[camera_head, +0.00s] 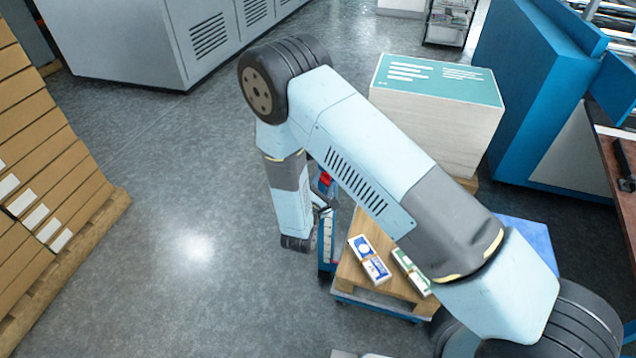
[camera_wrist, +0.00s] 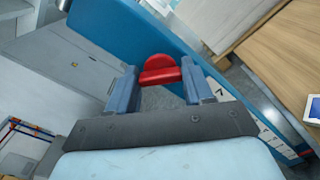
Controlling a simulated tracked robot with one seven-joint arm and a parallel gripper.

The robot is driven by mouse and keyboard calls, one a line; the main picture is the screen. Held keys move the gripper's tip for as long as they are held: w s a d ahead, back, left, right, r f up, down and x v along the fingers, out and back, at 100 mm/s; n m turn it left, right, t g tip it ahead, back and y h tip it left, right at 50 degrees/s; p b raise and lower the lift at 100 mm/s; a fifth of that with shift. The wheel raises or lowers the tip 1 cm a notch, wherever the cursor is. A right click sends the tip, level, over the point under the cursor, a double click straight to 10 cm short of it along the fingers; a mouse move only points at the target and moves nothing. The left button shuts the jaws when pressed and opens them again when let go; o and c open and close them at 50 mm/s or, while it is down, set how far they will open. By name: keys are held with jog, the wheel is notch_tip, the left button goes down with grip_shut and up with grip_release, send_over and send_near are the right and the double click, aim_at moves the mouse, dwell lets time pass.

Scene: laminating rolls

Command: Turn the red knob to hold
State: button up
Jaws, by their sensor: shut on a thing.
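The red knob (camera_wrist: 160,70) sits in front of a blue panel (camera_wrist: 150,30) in the wrist view, between the two fingers of my gripper (camera_wrist: 158,72). My gripper is shut on the knob. In the head view a small part of the red knob (camera_head: 325,179) shows beside my arm. The upright blue-edged panel (camera_head: 326,240) stands there at the side of a low wooden-topped table. My arm hides most of the gripper and knob in that view. The knob's pointer and any hold mark cannot be read.
The wooden-topped table (camera_head: 349,271) carries small printed boxes (camera_head: 369,259). A large pale stack with a teal top (camera_head: 437,80) stands behind my arm. Stacked cartons (camera_head: 40,160) on a pallet stand at the left. Grey floor (camera_head: 170,200) between is clear.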

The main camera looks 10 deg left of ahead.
jog(key=m, duration=0.5)
jog(key=shift+s+f+m, duration=0.15)
jog(key=shift+m, duration=0.15)
jog(key=shift+d+f+m, duration=0.15)
jog(key=shift+m, duration=1.95)
jog(key=shift+d, duration=0.1)
jog(key=o, duration=1)
jog(key=shift+o, duration=0.2)
jog(key=s+a, duration=0.1)
jog(key=s, duration=1.2)
jog(key=shift+s+a, duration=0.15)
jog(key=shift+s, duration=0.15)
